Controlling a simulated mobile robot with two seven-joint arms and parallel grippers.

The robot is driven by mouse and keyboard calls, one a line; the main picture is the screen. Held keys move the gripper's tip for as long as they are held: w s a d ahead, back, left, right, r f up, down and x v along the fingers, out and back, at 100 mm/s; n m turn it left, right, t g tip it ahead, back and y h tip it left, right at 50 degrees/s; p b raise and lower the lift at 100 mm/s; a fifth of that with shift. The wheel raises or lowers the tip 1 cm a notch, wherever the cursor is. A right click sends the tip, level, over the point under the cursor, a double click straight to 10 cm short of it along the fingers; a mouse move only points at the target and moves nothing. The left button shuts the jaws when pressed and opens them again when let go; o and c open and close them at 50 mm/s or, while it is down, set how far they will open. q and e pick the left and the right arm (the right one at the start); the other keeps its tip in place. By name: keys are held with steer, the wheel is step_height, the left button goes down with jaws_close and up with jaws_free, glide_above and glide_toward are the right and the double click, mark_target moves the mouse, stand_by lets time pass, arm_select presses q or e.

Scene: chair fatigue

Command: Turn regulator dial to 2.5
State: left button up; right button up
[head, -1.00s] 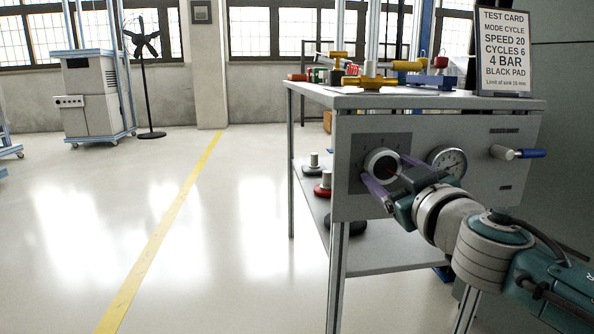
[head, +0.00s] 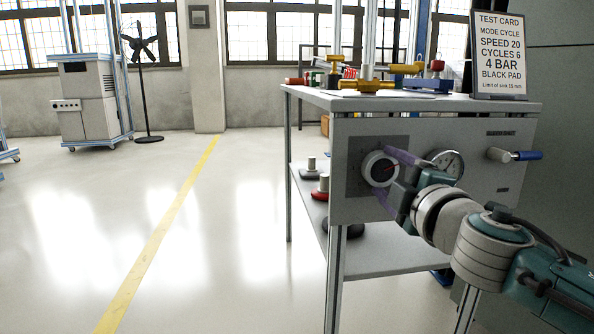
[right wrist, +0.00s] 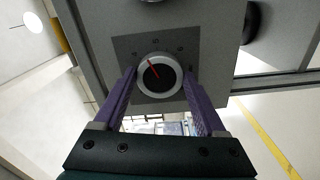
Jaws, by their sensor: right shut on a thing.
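The regulator dial (head: 376,168) is a round knob with a pale rim, a dark centre and a red pointer line, on a dark square plate (head: 357,158) at the bench front. In the right wrist view the dial (right wrist: 158,76) sits between my two purple fingers, and its red pointer tilts to the upper left there. My right gripper (head: 383,170) is shut on the dial, one finger on each side. My left gripper is not in view.
A round pressure gauge (head: 447,163) and a blue-handled lever (head: 527,155) are right of the dial on the same panel. A test card (head: 499,45) reading 4 BAR stands on the bench top (head: 430,102). Open floor lies to the left.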

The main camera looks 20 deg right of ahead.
steer(key=n, duration=0.4)
steer(key=shift+r+n, duration=0.15)
steer(key=shift+n, duration=0.15)
steer(key=n+p, duration=0.1)
steer(key=n, duration=0.3)
steer(key=shift+n, duration=0.3)
steer(key=n+p, duration=0.1)
steer(key=n, duration=0.3)
steer(key=shift+r, duration=0.15)
steer(key=shift+a+n+p, duration=0.1)
steer(key=shift+n+p, duration=0.5)
steer(key=shift+n, duration=1.7)
steer(key=o, duration=1.3)
